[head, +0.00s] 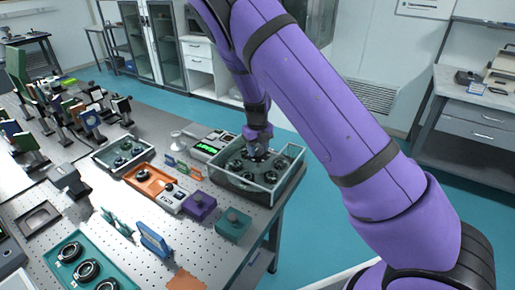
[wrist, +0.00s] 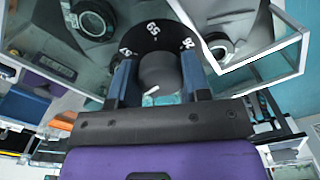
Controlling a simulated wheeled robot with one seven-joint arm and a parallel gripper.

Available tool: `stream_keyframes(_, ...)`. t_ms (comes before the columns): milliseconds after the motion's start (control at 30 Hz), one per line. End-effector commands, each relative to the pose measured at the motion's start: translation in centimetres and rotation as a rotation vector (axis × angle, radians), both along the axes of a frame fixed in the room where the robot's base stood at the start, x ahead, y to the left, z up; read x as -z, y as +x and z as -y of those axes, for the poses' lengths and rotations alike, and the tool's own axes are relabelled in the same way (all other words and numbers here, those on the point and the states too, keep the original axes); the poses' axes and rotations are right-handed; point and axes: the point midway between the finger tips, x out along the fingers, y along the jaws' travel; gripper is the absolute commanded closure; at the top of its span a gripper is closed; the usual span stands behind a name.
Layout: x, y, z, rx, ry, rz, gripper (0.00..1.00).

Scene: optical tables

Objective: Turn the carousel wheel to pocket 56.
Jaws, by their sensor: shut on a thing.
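The carousel (head: 245,184) is a clear-walled case at the right end of the optical table, with several dark round pieces inside. My gripper (head: 257,142) reaches down into it from above. In the wrist view, my gripper's two blue fingers (wrist: 157,78) are closed on either side of a grey round knob (wrist: 160,68). A black wheel dial (wrist: 150,37) with white pocket numbers lies behind the knob. The numbers appear upside down; the middle one looks like 58, and the one at the right looks like 56. The head view hides the dial behind my gripper.
A device with a green display (head: 208,148) stands left of the carousel. An orange tray (head: 150,178), a purple block (head: 199,207) and a teal block (head: 233,224) are near it. The case's clear wall (wrist: 262,68) rises close to my gripper at right.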

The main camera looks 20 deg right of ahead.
Motion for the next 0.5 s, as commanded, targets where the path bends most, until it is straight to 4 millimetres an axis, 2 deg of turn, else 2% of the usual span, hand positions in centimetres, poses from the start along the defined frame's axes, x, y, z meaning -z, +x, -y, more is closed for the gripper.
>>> stream_keyframes(500,-0.09,0.13,0.0,0.081,0.0,0.003,0.99)
